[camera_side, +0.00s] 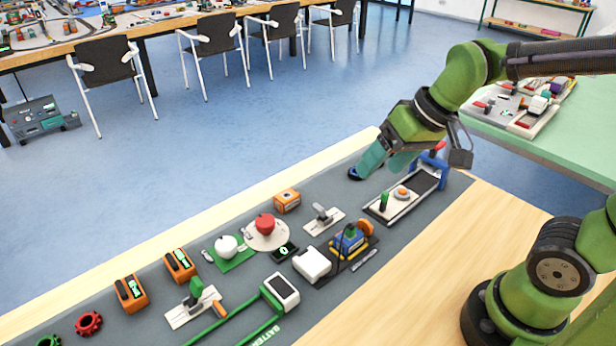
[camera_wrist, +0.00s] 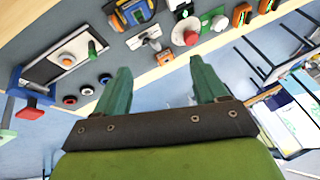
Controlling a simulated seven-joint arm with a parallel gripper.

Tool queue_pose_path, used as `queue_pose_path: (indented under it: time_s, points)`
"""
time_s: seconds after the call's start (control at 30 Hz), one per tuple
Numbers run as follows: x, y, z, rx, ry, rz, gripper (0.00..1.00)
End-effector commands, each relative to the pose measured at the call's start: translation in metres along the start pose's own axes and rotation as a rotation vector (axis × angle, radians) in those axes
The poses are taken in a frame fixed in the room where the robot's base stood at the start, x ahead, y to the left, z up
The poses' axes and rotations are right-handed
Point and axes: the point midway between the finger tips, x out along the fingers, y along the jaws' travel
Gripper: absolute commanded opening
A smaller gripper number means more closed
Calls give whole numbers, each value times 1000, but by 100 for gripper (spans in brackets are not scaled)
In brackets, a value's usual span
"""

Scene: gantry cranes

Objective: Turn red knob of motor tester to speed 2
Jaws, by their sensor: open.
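The red knob (camera_side: 265,225) sits on a round pale dial plate (camera_side: 253,240) near the middle of the grey mat. The red knob also shows in the wrist view (camera_wrist: 191,37), at the top right of centre. The speed marks and the knob's setting are too small to read. A small black box with a green-lit display (camera_side: 284,250) lies beside the dial; whether it belongs to the tester is unclear. My gripper (camera_side: 385,163) is open and empty, above the far right part of the mat, well apart from the red knob. Its two green fingers (camera_wrist: 160,68) are spread in the wrist view.
A white knob on a green plate (camera_side: 228,247) is left of the red knob. An orange box (camera_side: 288,201) stands behind it, and a blue motor unit (camera_side: 350,240) to its right. A slotted panel with an orange button (camera_side: 401,193) lies below my gripper. Chairs stand behind.

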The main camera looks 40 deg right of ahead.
Motion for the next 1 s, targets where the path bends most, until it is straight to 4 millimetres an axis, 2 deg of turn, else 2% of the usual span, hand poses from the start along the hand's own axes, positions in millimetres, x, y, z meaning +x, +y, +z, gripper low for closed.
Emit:
queue_pose_path:
  time_s: [0.1,0.3,0.4,0.5,0.6,0.77,0.87,1.0]
  points:
    - [32,-20,-27,-169,-85,-5,72]
    - [89,-53,-67,-519,-171,-53,72]
    - [110,-67,-84,-698,-178,-86,72]
    - [113,-77,-98,-838,-152,-107,72]
    - [108,-80,-104,-924,-131,-115,72]
    - [116,-80,-101,-966,-134,-120,72]
    - [130,-80,-98,-965,-137,-120,72]
    - [158,-81,-93,-964,-139,-119,72]
